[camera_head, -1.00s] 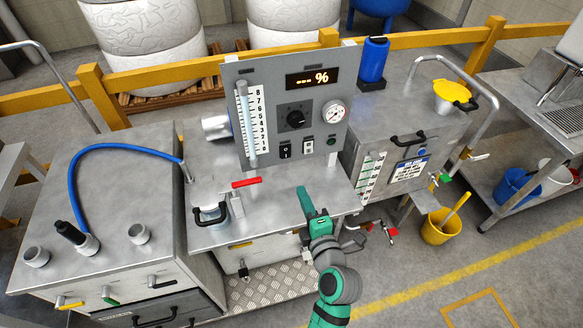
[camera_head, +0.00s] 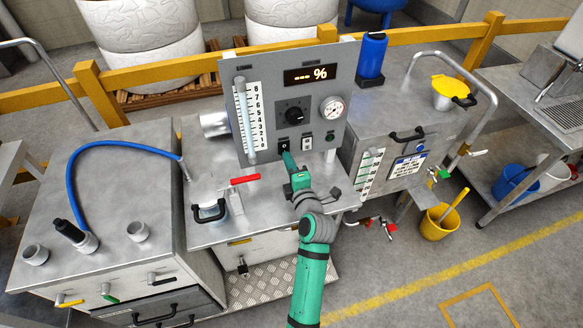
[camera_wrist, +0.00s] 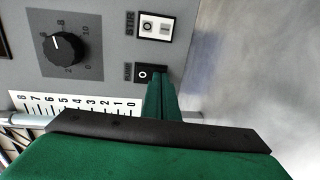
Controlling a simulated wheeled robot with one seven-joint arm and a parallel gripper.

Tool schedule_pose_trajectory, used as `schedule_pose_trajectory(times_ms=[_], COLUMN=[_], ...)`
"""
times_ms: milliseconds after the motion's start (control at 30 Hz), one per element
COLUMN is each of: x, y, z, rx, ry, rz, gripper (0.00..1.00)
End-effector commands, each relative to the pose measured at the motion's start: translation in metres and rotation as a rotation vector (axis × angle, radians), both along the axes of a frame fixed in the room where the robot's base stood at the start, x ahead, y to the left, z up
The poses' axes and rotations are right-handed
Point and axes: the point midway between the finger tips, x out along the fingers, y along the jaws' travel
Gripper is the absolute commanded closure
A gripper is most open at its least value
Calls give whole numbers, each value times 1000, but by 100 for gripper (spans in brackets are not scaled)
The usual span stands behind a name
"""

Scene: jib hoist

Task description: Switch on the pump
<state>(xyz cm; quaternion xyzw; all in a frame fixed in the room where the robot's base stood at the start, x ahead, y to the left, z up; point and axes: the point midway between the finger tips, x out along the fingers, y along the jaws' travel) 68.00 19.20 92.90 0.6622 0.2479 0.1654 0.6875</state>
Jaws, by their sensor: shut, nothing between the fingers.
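The grey control panel (camera_head: 258,100) stands upright on the steel bench. Its black rocker switch (camera_head: 284,144) sits at the lower left; in the wrist view the same black switch (camera_wrist: 145,73) shows a white O, and a small label beside it seems to read PUMP. My gripper (camera_head: 288,158) is shut and empty, its fingertips at the lower edge of this switch. In the wrist view the shut green fingers (camera_wrist: 163,80) cover the switch's other end. I cannot tell whether they touch it.
A white switch labelled STIR (camera_wrist: 155,26) sits beside the black one. A black dial (camera_head: 293,114), a round gauge (camera_head: 333,108) and a display reading dashes and % (camera_head: 306,75) share the panel. A red-handled valve (camera_head: 244,180) stands on the bench left of my gripper.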

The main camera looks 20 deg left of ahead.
Motion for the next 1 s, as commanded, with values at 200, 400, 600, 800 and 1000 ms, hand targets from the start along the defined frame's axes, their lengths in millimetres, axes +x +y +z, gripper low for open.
schedule_pose_trajectory(times_ms=[200,400,600,800,1000], x=[3,3,6,3,-14], y=[2,2,4,2,-12], z=[-1,-1,-2,-3,-7], rx=[0,0,0,-1,1], ry=[0,0,0,1,2], rz=[0,0,0,0,3], gripper=[100,100,100,100,100])
